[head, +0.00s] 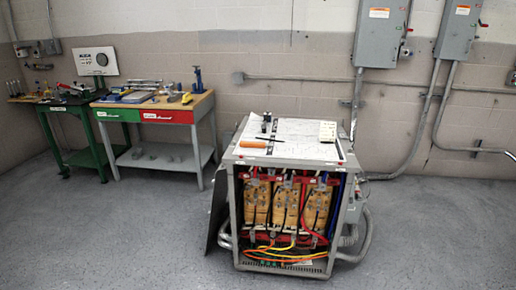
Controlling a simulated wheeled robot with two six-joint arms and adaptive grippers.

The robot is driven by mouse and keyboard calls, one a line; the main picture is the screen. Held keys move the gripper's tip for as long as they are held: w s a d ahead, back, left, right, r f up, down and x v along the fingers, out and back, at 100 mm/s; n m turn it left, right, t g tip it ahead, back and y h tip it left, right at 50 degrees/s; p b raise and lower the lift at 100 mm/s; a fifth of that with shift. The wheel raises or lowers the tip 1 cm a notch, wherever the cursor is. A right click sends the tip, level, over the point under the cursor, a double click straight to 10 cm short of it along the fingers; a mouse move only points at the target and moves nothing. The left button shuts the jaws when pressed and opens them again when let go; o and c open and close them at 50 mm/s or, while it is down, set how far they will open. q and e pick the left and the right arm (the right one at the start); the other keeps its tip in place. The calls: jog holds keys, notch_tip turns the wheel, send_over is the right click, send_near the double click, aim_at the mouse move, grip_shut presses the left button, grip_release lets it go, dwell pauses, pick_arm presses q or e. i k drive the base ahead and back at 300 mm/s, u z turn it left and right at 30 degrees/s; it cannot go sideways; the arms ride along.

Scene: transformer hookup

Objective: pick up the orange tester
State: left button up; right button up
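An orange object (252,144), probably the orange tester, lies on the top of the grey transformer cabinet (240,160) near its front left edge. It is long and narrow and small in the head view, so its details cannot be told. Neither of my grippers shows in the head view.
The cabinet's front is open, with cables inside. Open floor (120,230) lies left of the cabinet.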

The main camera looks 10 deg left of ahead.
aim_at(246, 144)
jog(key=z, duration=0.8)
jog(key=i, duration=1.95)
jog(key=u, duration=0.5)
